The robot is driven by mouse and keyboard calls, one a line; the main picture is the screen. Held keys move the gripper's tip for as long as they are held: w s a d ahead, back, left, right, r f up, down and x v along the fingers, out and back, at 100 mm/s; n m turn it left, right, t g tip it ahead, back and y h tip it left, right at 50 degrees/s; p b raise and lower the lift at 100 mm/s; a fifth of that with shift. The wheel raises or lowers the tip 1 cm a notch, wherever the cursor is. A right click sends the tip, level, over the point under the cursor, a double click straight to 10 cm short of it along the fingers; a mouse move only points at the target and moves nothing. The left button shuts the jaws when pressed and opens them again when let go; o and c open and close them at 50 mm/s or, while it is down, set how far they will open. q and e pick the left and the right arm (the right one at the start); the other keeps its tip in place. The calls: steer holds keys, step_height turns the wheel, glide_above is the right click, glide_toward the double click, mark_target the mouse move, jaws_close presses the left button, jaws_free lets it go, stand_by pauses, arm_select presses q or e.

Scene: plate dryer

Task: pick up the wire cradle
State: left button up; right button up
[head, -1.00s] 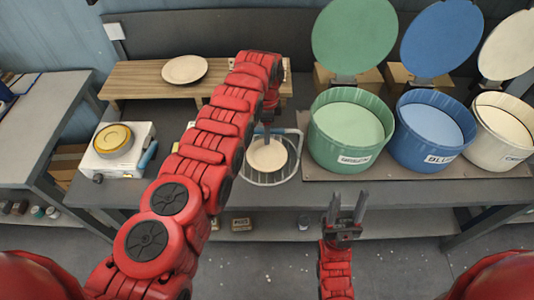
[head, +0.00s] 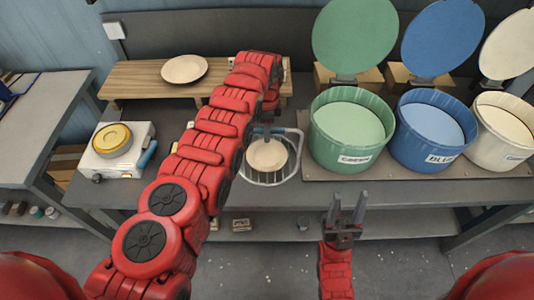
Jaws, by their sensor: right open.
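The wire cradle (head: 297,170) sits on the grey table and holds a pale beige plate (head: 266,155). My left arm reaches across the table from the lower left. My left gripper (head: 267,134) points down at the back rim of the cradle, over the far edge of the plate. Its fingers are small and partly hidden by the arm, so I cannot tell whether they are open or shut on the rim. My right gripper (head: 347,208) is open and empty in front of the table's front edge, pointing up in the picture.
Open green (head: 355,160), blue (head: 436,148) and cream (head: 505,140) tubs stand on a board to the right. A wooden bench (head: 140,82) with another plate (head: 185,69) stands behind. A white device with a yellow disc (head: 112,139) is at the left.

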arm_select(q)
jaws_close()
steer(key=shift+r, duration=0.2)
